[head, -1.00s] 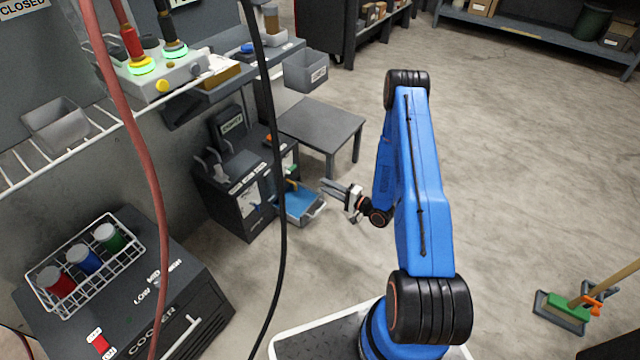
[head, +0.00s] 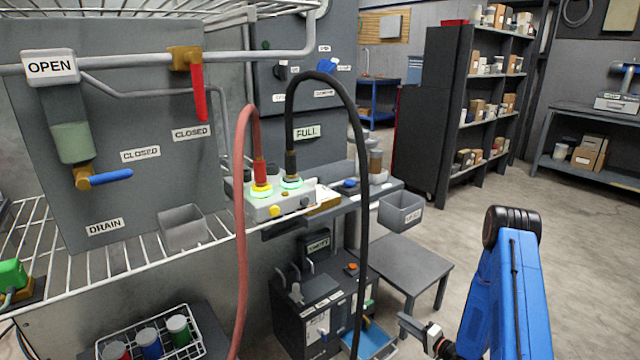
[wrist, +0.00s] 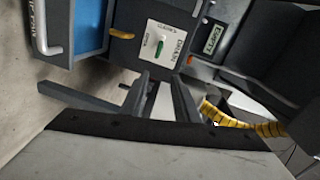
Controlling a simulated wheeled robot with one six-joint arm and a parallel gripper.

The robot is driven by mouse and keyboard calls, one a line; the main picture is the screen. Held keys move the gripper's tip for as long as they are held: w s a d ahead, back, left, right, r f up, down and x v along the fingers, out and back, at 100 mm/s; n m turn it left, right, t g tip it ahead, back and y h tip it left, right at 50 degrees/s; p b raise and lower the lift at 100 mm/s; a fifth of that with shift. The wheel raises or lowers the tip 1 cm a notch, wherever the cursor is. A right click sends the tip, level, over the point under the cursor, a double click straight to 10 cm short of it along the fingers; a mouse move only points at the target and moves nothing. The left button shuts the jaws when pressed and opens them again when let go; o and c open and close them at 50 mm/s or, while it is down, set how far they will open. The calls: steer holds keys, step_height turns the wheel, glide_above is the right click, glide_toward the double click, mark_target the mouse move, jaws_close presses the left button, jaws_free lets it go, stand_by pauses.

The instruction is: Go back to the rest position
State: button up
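My gripper (head: 408,326) shows at the bottom of the head view, at the end of my blue arm, in front of the dark cabinet. In the wrist view its two dark fingers (wrist: 160,100) stand apart with nothing between them, so it is open and empty. The dark cabinet (head: 292,322) has a blue-lined drawer (head: 372,342) pulled out beside the gripper. The blue drawer (wrist: 90,25) also shows at the upper left of the wrist view, apart from the fingers. A label plate with a green lever (wrist: 159,48) is beyond the fingers.
A low grey table (head: 405,262) stands behind the gripper. A red hose (head: 240,220) and a black hose (head: 362,200) hang from the grey control box (head: 272,206). A wire shelf (head: 120,258) is at left. Floor is clear at right.

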steer(key=w+d+r+n+g+h, duration=0.1)
steer(key=w+r+n+h, duration=0.15)
steer(key=r, duration=0.55)
steer(key=w+d+r+n+g+h, duration=0.1)
steer(key=w+d+r+n+h, duration=0.15)
steer(key=r, duration=0.65)
steer(key=s+r+g+h, duration=0.1)
steer(key=s+r+h, duration=0.25)
steer(key=r, duration=0.45)
steer(key=s+r+g+h, duration=0.1)
steer(key=s+r+h, duration=0.1)
steer(key=s+r, duration=0.5)
steer(key=s+a+r+n+g, duration=0.1)
steer(key=s+r, duration=0.5)
steer(key=s, duration=0.3)
steer(key=s+a+r+n+g, duration=0.1)
steer(key=s+a+r, duration=0.1)
steer(key=s+r, duration=0.55)
steer(key=s+a+n+g, duration=0.1)
steer(key=s+a, duration=0.1)
steer(key=s, duration=0.9)
steer(key=s+a+r+n+g, duration=0.1)
steer(key=s+a, duration=0.2)
steer(key=s, duration=0.8)
steer(key=shift+s+a+g+y, duration=0.25)
steer(key=shift+a+g+y, duration=0.05)
steer(key=shift+g+y, duration=0.15)
steer(key=shift+o, duration=0.2)
